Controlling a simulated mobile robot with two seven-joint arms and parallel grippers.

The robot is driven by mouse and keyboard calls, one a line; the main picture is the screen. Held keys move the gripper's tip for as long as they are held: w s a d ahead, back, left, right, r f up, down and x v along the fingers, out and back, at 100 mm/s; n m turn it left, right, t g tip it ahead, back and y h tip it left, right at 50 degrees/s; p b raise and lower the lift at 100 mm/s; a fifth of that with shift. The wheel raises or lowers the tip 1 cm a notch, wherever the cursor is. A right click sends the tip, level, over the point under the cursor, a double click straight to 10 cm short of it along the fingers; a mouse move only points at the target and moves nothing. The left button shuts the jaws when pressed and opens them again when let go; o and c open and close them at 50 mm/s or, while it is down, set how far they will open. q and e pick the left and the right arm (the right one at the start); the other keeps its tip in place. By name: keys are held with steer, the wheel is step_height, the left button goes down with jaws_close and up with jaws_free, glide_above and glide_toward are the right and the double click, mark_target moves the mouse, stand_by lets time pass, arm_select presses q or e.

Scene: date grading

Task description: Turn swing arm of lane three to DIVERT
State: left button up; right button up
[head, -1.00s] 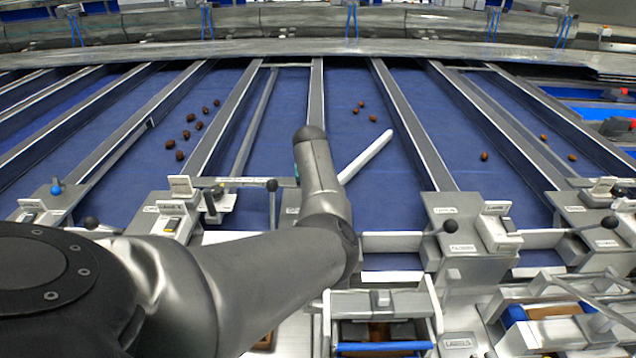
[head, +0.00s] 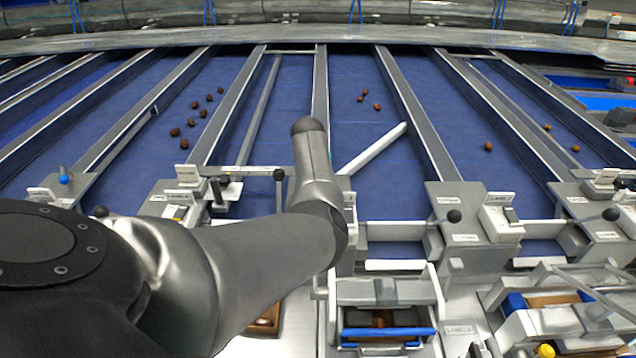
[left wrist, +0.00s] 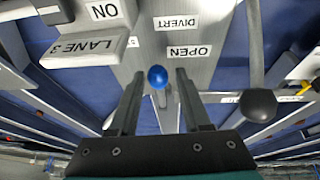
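The white swing arm (head: 374,149) lies slanted across a blue lane in the head view, its far tip close to the right-hand lane wall; I cannot tell if they touch. Its near end is hidden behind my left arm. In the left wrist view, a blue knob (left wrist: 158,77) sits between the two fingers of my left gripper (left wrist: 160,76), with gaps showing on both sides. Beside it are a DIVERT label (left wrist: 176,22), an OPEN label (left wrist: 188,52) and a LANE 3 label (left wrist: 88,46). My left gripper is hidden in the head view. My right gripper is not in view.
A black ball knob (left wrist: 258,105) stands right of my fingers in the left wrist view. In the head view, dates (head: 376,107) lie on the belt beyond the swing arm. Another black-knobbed lever (head: 453,216) stands right.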

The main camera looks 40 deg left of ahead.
arm_select(q)
steer(key=shift+o, duration=0.6)
steer(key=shift+r, duration=0.2)
steer(key=shift+r, duration=0.25)
steer(key=v, duration=1.4)
steer(key=shift+s+p, duration=0.2)
steer(key=shift+p, duration=0.1)
steer(key=shift+d+r, duration=0.1)
steer(key=shift+r, duration=0.05)
